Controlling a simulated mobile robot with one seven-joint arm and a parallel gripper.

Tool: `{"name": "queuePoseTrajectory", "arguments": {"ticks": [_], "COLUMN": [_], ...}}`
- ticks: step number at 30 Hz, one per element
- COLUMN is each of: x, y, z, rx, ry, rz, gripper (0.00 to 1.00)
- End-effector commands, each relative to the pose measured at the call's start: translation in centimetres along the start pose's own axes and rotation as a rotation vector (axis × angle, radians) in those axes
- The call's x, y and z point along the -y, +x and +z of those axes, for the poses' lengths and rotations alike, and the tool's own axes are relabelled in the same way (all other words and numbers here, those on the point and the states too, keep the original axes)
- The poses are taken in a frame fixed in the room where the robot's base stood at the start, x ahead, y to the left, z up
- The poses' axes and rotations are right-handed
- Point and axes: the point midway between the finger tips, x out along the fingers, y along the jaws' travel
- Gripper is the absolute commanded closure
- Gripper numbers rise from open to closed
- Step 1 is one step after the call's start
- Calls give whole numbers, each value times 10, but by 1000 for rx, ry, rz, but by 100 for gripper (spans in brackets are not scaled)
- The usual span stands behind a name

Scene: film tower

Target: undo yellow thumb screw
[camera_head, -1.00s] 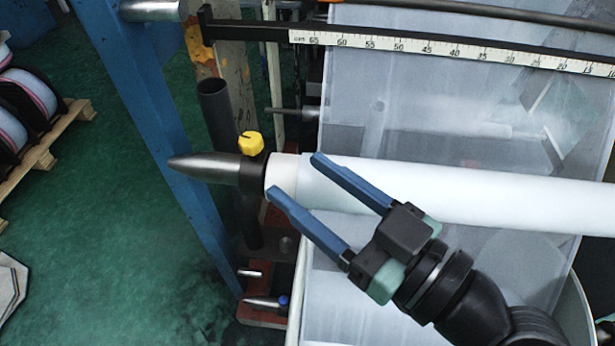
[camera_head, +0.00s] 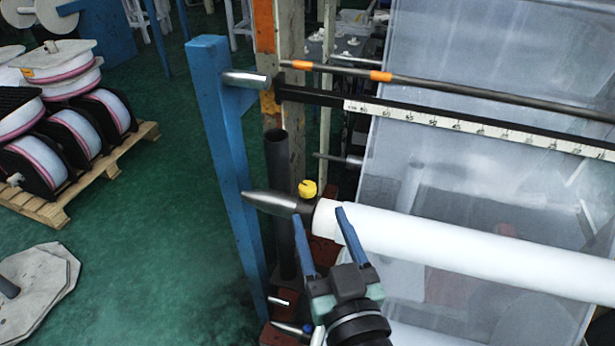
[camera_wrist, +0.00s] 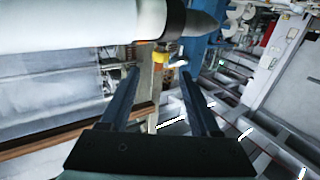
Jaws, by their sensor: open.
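The yellow thumb screw (camera_head: 308,189) stands up from the dark collar (camera_head: 306,209) on the metal shaft (camera_head: 268,202), just left of the white roll (camera_head: 430,245). My gripper (camera_head: 320,214) is open and empty, its two blue fingers pointing up the picture below and right of the screw. The right fingertip overlaps the roll's end in this view; I cannot tell the gap in depth. In the wrist view, a yellow knob (camera_wrist: 161,57) that looks like the thumb screw shows beside the collar (camera_wrist: 174,20), beyond and between the fingertips, apart from them.
A blue upright post (camera_head: 222,150) stands left of the shaft tip. A dark vertical tube (camera_head: 279,170) is behind the shaft. A ruler bar (camera_head: 440,120) crosses above the roll. A pallet with film reels (camera_head: 75,185) is at left; green floor between is clear.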

Motion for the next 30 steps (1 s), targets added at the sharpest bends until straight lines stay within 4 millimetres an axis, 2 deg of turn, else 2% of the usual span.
{"name": "queuePoseTrajectory", "arguments": {"ticks": [1, 6, 12, 18, 26, 27, 30], "x": [1, 1, 1, 1, 1, 1, 1], "y": [12, 45, 72, 84, 85, 85, 85], "z": [-6, -4, -3, -1, 0, 0, 0], "rx": [-1, -1, 0, 0, 0, 0, 0], "ry": [0, 1, -1, 0, 0, 0, 0], "rz": [-4, -4, -3, -2, -2, -2, -2], "gripper": [37, 37, 37, 37, 37, 39, 57]}}
